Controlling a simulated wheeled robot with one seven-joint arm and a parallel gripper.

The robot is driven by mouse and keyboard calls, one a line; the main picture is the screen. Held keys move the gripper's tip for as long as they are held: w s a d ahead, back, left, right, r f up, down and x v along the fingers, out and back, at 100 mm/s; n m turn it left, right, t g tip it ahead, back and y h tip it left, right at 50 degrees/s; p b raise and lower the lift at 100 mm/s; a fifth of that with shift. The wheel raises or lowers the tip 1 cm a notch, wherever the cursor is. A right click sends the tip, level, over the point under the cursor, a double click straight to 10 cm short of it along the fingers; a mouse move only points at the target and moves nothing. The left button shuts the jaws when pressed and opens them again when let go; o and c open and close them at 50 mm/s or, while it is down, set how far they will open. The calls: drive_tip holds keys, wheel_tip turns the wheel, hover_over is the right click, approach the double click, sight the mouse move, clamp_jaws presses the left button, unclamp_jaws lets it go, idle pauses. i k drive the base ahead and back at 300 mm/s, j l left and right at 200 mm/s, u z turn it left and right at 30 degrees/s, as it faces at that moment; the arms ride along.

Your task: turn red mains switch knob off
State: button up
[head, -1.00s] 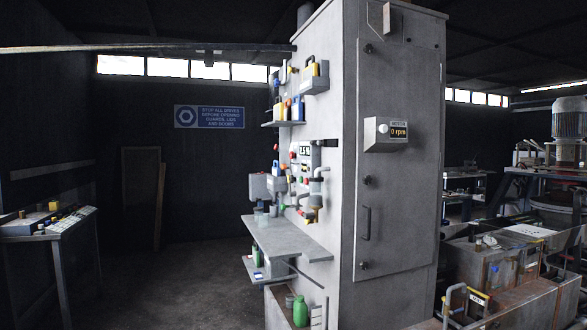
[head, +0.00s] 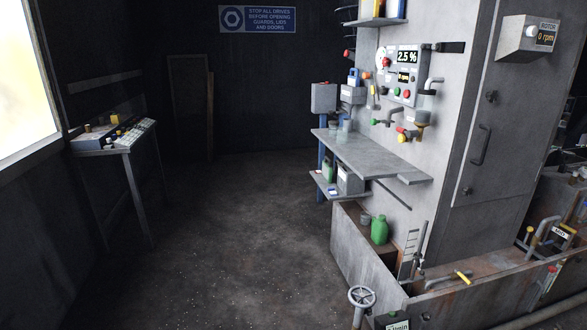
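A grey control panel (head: 394,88) is on the cabinet's left face, right of centre in the head view. It carries a display reading 2.5 % and a smaller display below it. A small red knob (head: 386,62) with a pale surround sits at the panel's upper left and looks like the mains switch; its pointing direction is too small to tell. A red button (head: 406,93) and a green button (head: 397,91) sit lower on the panel. My gripper is not in view.
A grey shelf (head: 370,158) juts out below the panel. A low trough (head: 362,250) with a green bottle (head: 379,230) and a handwheel (head: 361,296) stand in front. A table (head: 110,145) is at the left. The floor (head: 235,225) between is clear.

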sight(385, 61)
drive_tip(key=i+j+u, duration=0.55)
drive_tip(key=i+u, duration=0.8)
drive_tip(key=i, duration=0.15)
drive_tip(key=i+z, duration=0.2)
drive_tip(key=i, duration=0.3)
drive_tip(key=i+z, duration=0.2)
drive_tip(key=i, duration=0.3)
drive_tip(key=i+j+z, duration=0.15)
drive_tip(key=i, duration=0.35)
drive_tip(key=i+j+z, duration=0.2)
drive_tip(key=i, duration=0.25)
drive_tip(key=i+z, duration=0.35)
drive_tip(key=i, duration=0.2)
drive_tip(key=i+z, duration=0.3)
drive_tip(key=i, duration=0.3)
drive_tip(key=i+j+z, duration=0.35)
drive_tip(key=i, duration=0.15)
